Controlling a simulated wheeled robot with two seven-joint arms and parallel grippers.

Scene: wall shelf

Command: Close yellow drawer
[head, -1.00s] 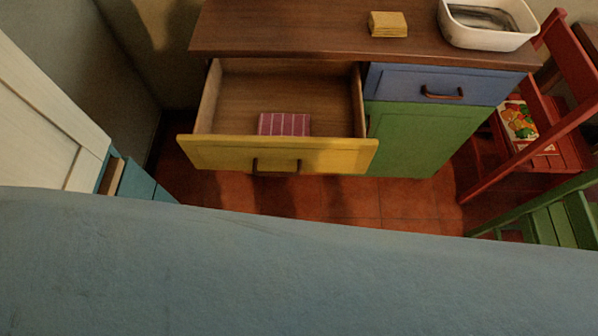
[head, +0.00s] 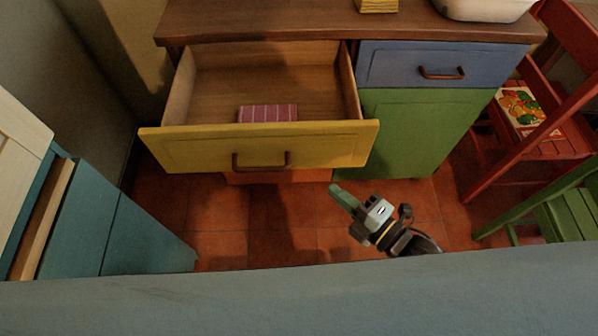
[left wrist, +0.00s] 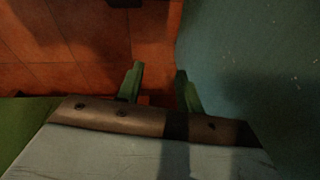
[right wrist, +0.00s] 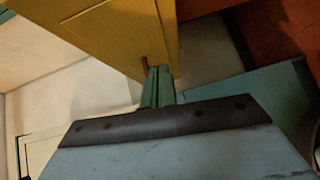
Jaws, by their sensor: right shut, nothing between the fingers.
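The yellow drawer (head: 200,148) is pulled well out of the wooden-topped cabinet. Its brown handle (head: 262,162) is on the front panel. A pink striped item (head: 268,114) lies inside near the front. My right gripper (head: 338,190) is shut and empty, just below and in front of the drawer front's right part in the head view. In the right wrist view its closed green fingers (right wrist: 158,78) appear near the yellow front (right wrist: 110,40) and the handle (right wrist: 145,66); contact cannot be told. My left gripper (left wrist: 158,76) is open and empty over the floor, out of the head view.
A blue drawer (head: 400,66) and a green door (head: 405,130) are closed to the right. A red chair (head: 560,148) and a green chair (head: 575,215) stand at right. A teal cabinet (head: 110,235) stands at left. Red tiled floor (head: 290,240) in front is clear.

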